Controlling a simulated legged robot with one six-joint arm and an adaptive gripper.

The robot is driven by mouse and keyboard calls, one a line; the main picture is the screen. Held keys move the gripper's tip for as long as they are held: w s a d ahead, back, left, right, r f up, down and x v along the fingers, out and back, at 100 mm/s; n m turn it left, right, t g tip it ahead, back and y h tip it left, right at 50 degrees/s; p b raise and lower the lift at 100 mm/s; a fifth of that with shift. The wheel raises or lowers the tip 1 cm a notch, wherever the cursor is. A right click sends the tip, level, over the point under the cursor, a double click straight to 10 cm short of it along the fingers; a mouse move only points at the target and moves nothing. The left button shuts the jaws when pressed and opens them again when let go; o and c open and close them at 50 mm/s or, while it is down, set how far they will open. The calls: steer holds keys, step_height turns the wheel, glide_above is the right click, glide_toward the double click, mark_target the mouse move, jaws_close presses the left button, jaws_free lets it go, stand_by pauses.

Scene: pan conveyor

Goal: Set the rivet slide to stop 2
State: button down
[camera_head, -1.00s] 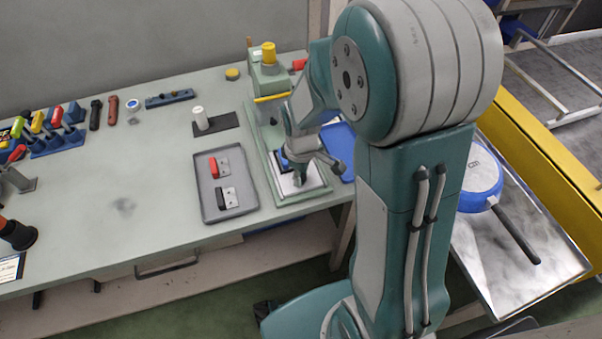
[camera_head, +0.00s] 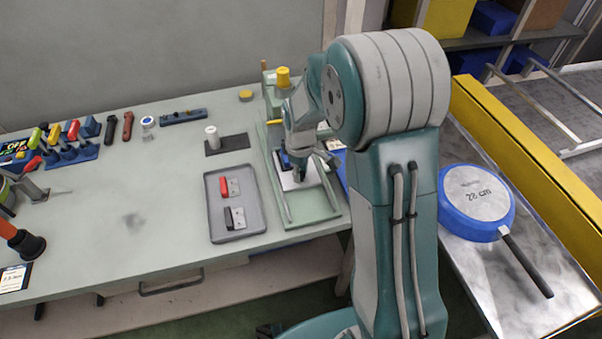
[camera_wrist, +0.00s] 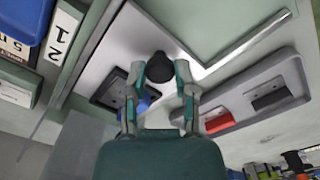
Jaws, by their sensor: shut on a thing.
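The rivet slide is a pale plate (camera_head: 288,183) on the green rail base (camera_head: 325,207) of the press. It sits part way along, with bare base in front of it. My gripper (camera_wrist: 159,72) is shut on the slide's round black knob (camera_wrist: 160,64) in the wrist view. A dark block (camera_wrist: 112,92) with some blue lies on the plate beside my left finger. A stop label strip (camera_wrist: 60,40) reading 1 and 2 shows at the upper left of the wrist view. Which stop the slide is at cannot be told.
A grey tray (camera_head: 247,232) with a red-handled and a black-handled piece lies left of the base. A white cylinder (camera_head: 212,136) stands on a dark mat behind it. A blue-rimmed pan (camera_head: 476,203) lies on the metal surface at right. The bench's left middle is clear.

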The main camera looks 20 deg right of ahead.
steer(key=shift+c, duration=2.1)
jaws_free()
step_height(320, 180, up, 12)
steer(key=shift+f, duration=0.1)
